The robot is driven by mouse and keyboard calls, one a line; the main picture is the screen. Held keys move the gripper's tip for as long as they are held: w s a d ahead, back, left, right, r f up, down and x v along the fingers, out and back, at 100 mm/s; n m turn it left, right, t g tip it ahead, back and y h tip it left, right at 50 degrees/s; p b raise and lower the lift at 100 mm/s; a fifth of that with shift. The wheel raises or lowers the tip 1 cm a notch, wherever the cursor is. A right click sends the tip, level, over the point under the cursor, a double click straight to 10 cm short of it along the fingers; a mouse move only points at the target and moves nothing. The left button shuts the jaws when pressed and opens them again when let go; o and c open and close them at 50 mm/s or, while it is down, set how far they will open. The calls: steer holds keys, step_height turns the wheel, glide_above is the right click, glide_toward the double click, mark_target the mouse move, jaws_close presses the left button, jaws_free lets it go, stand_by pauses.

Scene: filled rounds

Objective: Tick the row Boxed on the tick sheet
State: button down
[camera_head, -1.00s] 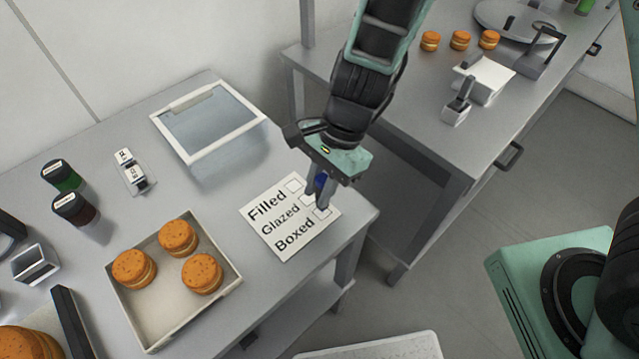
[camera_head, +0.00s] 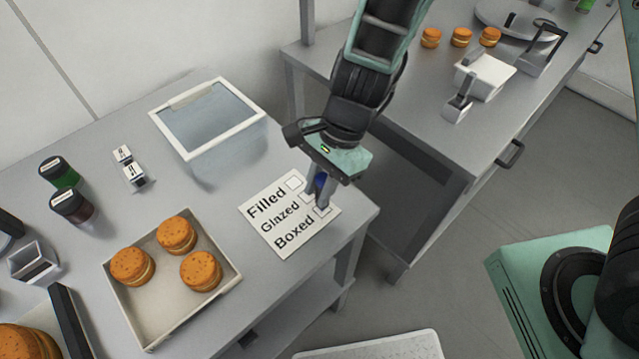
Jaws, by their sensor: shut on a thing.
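The tick sheet (camera_head: 271,237) lies flat on the near table, with the rows Filled, Glazed and Boxed and a box at the right end of each. The Filled box (camera_head: 294,185) shows no mark that I can see. My gripper (camera_head: 320,202) is shut on a small blue thing (camera_head: 321,181), which looks like a pen or marker. Its fingertips are over the right side of the sheet, by the Glazed and Boxed boxes, and partly hide them. I cannot tell whether the tip touches the paper or whether the Boxed box (camera_head: 325,210) carries a mark.
A tray (camera_head: 150,343) with three filled rounds stands left of the sheet. A glass-topped, white-framed box (camera_head: 208,120) is behind it. Two dark-capped jars (camera_head: 66,203) stand at the left. A second table (camera_head: 440,120) holds more rounds and tools.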

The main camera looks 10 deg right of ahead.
steer(key=shift+f+b, duration=0.3)
steer(key=shift+f, duration=0.2)
stand_by(1.2)
steer(key=shift+r+p, duration=3.35)
steer(key=shift+r, duration=0.2)
